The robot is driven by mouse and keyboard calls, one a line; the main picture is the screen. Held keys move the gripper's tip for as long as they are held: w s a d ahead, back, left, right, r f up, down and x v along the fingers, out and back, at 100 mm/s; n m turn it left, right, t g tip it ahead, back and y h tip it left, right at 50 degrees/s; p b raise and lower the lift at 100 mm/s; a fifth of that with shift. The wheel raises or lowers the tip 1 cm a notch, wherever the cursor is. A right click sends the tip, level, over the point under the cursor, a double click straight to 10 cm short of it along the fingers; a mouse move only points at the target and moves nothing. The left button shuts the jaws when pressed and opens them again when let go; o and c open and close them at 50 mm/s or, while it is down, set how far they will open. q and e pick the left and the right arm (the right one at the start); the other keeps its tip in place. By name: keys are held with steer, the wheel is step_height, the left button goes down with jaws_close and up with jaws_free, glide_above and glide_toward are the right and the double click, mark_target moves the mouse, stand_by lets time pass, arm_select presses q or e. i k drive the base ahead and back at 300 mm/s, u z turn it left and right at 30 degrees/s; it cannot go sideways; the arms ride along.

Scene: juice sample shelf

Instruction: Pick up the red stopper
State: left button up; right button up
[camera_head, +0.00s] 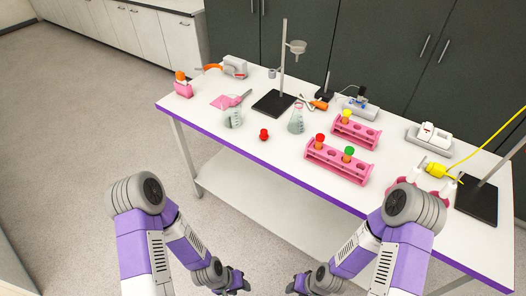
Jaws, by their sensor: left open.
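A small red stopper (264,134) lies on the white table (215,118) near its front edge, to the left of the front pink rack. My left gripper (246,284) is open and empty at the bottom of the head view, below and in front of the table, well apart from the stopper. My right gripper (291,287) is beside it at the bottom edge. Its fingers are too small and partly cut off to read.
Near the stopper stand a beaker (232,118), a flask (297,121) and a retort stand (273,103). The table front by the stopper is clear.

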mark_target(264, 136)
steer(key=z, duration=0.05)
steer(key=k, duration=0.65)
steer(key=u, duration=1)
steer(key=i, duration=1.9)
steer(key=z, duration=0.95)
